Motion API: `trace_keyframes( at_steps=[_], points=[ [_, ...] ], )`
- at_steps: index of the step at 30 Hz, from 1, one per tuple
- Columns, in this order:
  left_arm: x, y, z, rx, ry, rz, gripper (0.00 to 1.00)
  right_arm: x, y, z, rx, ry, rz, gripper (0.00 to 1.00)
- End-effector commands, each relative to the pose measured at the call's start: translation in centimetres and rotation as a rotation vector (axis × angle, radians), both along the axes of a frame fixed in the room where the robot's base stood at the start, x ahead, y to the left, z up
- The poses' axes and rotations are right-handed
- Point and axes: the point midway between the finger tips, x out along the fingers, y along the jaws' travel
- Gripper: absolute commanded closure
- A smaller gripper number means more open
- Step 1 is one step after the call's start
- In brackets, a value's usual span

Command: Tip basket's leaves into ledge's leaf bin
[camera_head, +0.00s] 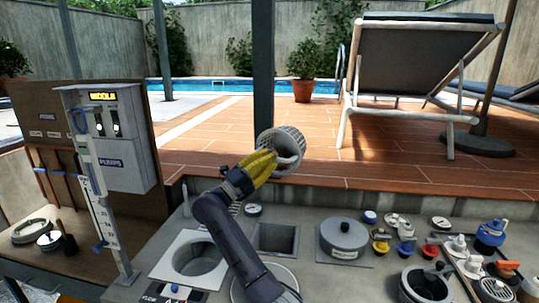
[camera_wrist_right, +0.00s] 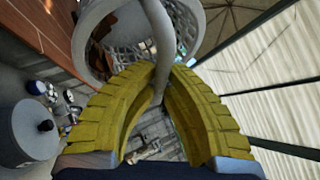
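The basket (camera_head: 293,136) is pale grey with a perforated wall, and it hangs tilted in the air above the back edge of the ledge. My right gripper (camera_head: 262,164), with yellow fingers, is shut on its handle. The wrist view shows the grey handle between the fingertips (camera_wrist_right: 160,78) and the basket (camera_wrist_right: 186,25) beyond them. My left gripper is not in view.
A round well (camera_head: 195,258) lies left of the square recess, a lidded grey pot (camera_head: 343,238) right of it. Several small coloured valves and caps crowd the ledge's right side. A labelled pump panel (camera_head: 110,135) stands at left. A metal post (camera_head: 263,70) rises behind the basket.

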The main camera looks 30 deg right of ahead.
Motion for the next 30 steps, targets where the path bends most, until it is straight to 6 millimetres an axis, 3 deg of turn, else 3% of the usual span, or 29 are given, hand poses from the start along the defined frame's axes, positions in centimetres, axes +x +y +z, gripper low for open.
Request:
trace_keyframes(
  at_steps=[7,12,18,30],
  points=[
    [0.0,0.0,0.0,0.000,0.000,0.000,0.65,0.0,0.0,0.7,-0.001,-0.006,0.000,1.00],
    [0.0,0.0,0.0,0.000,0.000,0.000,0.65,0.0,0.0,2.9,0.002,-0.006,0.001,1.00],
    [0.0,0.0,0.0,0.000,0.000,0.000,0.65,0.0,0.0,0.2,0.000,0.000,0.000,1.00],
    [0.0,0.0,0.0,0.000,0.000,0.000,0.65,0.0,0.2,1.2,0.057,0.019,0.001,1.00]
  ],
)
